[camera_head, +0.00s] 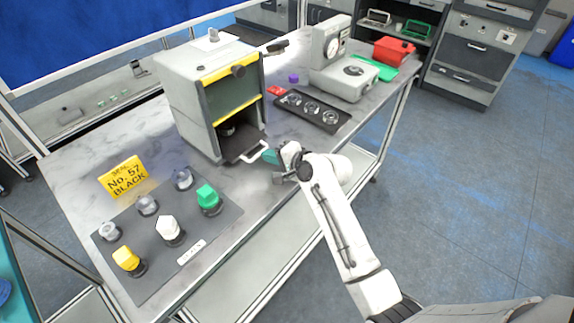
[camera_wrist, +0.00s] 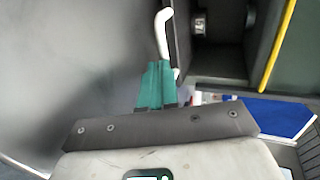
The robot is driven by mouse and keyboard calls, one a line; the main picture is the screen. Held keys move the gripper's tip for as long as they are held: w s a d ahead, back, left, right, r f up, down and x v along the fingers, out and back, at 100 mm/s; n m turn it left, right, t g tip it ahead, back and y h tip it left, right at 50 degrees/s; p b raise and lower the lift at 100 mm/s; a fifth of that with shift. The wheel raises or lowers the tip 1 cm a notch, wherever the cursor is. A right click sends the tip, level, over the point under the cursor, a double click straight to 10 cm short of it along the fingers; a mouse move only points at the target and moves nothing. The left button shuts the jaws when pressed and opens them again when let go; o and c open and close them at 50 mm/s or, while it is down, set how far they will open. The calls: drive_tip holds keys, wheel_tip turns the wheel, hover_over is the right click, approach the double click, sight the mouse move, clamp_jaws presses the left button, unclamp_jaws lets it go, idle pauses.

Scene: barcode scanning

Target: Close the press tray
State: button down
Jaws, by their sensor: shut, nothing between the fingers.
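The press (camera_head: 215,97) is a grey box with a yellow-edged front opening, standing on the table. Its dark tray (camera_head: 240,143) sticks out of the opening at the bottom, with a white bar handle (camera_head: 254,153) at its front. My gripper (camera_head: 268,156) is shut, its teal fingers close to the right end of the handle. In the wrist view, my gripper's fingertips (camera_wrist: 158,70) are together beside the white handle (camera_wrist: 163,32); whether they touch it I cannot tell. A dark round piece (camera_wrist: 199,24) sits inside the press on the tray.
A grey mat (camera_head: 150,240) with several coloured knobs lies at the front left, beside a yellow sign (camera_head: 122,178). A black tray with round pieces (camera_head: 312,112) and a dial gauge (camera_head: 342,60) stand to the right. Cabinets (camera_head: 472,50) stand beyond open floor.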

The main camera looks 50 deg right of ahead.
drive_tip(key=w, duration=0.2)
drive_tip(key=shift+w, duration=0.35)
drive_tip(key=shift+w+a, duration=0.1)
drive_tip(key=shift+r, duration=0.1)
